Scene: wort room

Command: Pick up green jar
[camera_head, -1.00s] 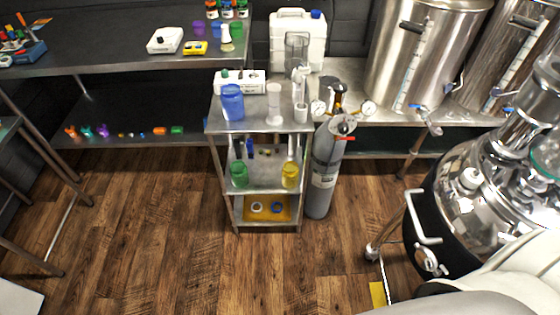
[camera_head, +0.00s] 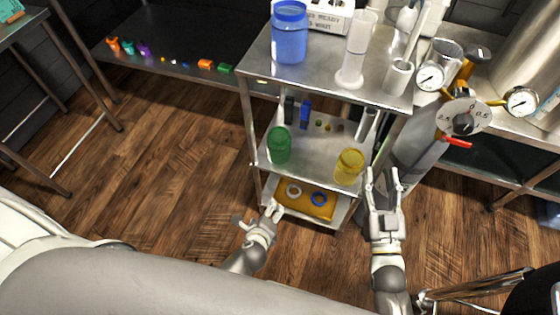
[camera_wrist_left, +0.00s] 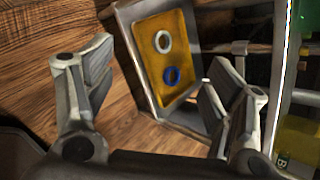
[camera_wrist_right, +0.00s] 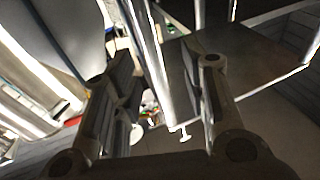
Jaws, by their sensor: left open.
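The green jar (camera_head: 279,145) stands upright on the left of the middle shelf of the small metal rack. A bit of green also shows at the top right edge of the left wrist view (camera_wrist_left: 306,18). My left gripper (camera_head: 262,213) is open and empty, below and in front of the jar, near the bottom shelf. In the left wrist view its fingers (camera_wrist_left: 165,95) are spread, with the bottom shelf beyond. My right gripper (camera_head: 382,178) is open and empty, to the right of the rack. Its spread fingers also show in the right wrist view (camera_wrist_right: 165,85).
A yellow jar (camera_head: 349,167) stands right of the green one. A blue jar (camera_head: 290,32) and white cylinders stand on the top shelf (camera_head: 325,72). A yellow tray (camera_head: 313,206) with two rings lies on the bottom shelf. A gas cylinder with gauges (camera_head: 430,78) stands right of the rack. Floor at left is clear.

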